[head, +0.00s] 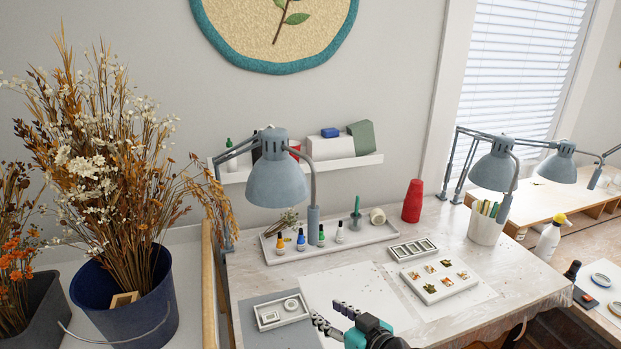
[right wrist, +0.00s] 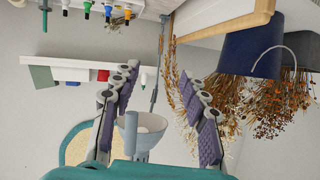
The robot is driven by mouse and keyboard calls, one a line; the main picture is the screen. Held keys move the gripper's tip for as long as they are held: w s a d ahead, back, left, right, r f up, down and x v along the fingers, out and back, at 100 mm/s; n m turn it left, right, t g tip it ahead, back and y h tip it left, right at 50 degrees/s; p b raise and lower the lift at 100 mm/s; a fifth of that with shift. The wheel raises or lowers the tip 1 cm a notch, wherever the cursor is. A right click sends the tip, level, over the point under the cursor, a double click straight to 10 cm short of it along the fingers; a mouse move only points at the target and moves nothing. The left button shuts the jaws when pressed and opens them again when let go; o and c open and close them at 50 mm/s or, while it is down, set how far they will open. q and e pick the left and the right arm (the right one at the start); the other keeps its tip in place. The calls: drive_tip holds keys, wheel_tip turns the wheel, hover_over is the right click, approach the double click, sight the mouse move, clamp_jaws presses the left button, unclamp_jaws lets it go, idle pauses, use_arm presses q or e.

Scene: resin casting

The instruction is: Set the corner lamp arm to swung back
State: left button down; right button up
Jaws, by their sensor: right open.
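A grey-blue desk lamp (head: 277,180) stands at the back left of the worktable, its shade pointing down and its jointed arm reaching up at the left. I take it as the corner lamp. In the right wrist view, upside down, its shade (right wrist: 133,145) shows low between my fingers, with a pale bulb inside. My right gripper (head: 332,316) is open and empty over the table's front, apart from the lamp. Its spread fingers also show in the right wrist view (right wrist: 158,75). My left gripper is not in view.
Two similar lamps (head: 494,168) (head: 556,164) stand to the right. A white tray (head: 365,238) with small bottles lies behind the paper, below the lamp. A blue bucket (head: 125,305) of dried flowers stands left of the table. A wall shelf (head: 340,165) is behind the lamp.

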drive_tip(key=w+a+r+t+y+p, duration=0.15)
drive_tip(key=w+r+p, duration=0.35)
drive_tip(key=r, duration=0.5)
drive_tip(key=t+p, duration=0.3)
drive_tip(key=p, duration=0.2)
approach(317, 222)
drive_tip(key=x, duration=0.4)
drive_tip(key=shift+w+a+r, duration=0.1)
drive_tip(key=shift+a+r, duration=0.05)
drive_tip(key=shift+a, duration=0.1)
drive_tip(key=x, duration=0.7)
drive_tip(key=shift+d, duration=0.1)
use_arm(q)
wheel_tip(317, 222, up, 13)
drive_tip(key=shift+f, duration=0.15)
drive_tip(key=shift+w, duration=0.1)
use_arm(e)
clamp_jaws()
